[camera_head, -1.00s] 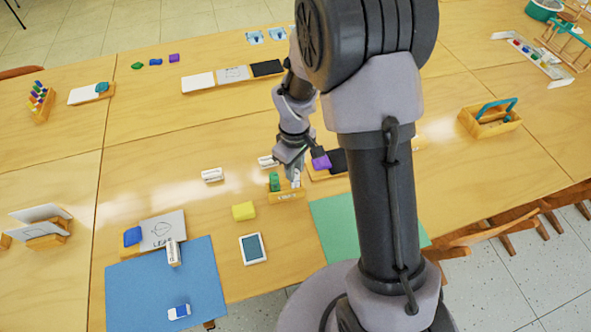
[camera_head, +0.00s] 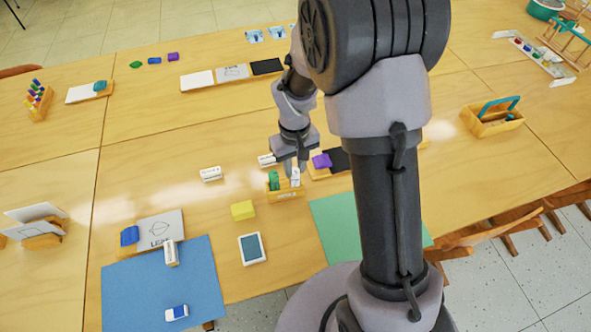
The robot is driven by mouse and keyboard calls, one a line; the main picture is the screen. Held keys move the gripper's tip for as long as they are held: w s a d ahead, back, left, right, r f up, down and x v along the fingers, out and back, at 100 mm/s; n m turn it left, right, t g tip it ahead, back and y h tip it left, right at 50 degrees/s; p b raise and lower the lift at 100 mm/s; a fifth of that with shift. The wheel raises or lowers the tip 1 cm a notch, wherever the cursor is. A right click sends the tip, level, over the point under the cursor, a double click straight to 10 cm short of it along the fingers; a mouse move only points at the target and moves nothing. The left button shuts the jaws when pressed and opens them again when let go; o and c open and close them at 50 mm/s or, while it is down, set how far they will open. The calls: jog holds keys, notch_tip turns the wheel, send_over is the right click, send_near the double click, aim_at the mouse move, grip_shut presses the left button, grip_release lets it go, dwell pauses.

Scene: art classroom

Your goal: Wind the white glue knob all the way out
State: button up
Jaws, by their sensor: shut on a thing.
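A small wooden holder (camera_head: 287,195) with a label on its front stands on the table near the middle. A green piece (camera_head: 273,181) stands in its left part. The white glue knob (camera_head: 295,179) shows upright at its right part. My gripper (camera_head: 295,170) points down at the white knob from above and is shut on it. The fingers are small in this view, and the knob's thread and its exact seating in the holder cannot be made out.
A purple block (camera_head: 321,161) on a dark board sits close to the right of my gripper. White glue-like blocks (camera_head: 267,160) and (camera_head: 211,174) lie to the left. A yellow block (camera_head: 243,210) and a white tablet (camera_head: 252,248) lie in front. My arm hides part of the right side.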

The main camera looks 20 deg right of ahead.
jog(key=m+b, duration=0.2)
jog(key=m, duration=0.4)
dwell(0.3)
jog(key=o, duration=1.6)
jog(key=shift+o, duration=0.2)
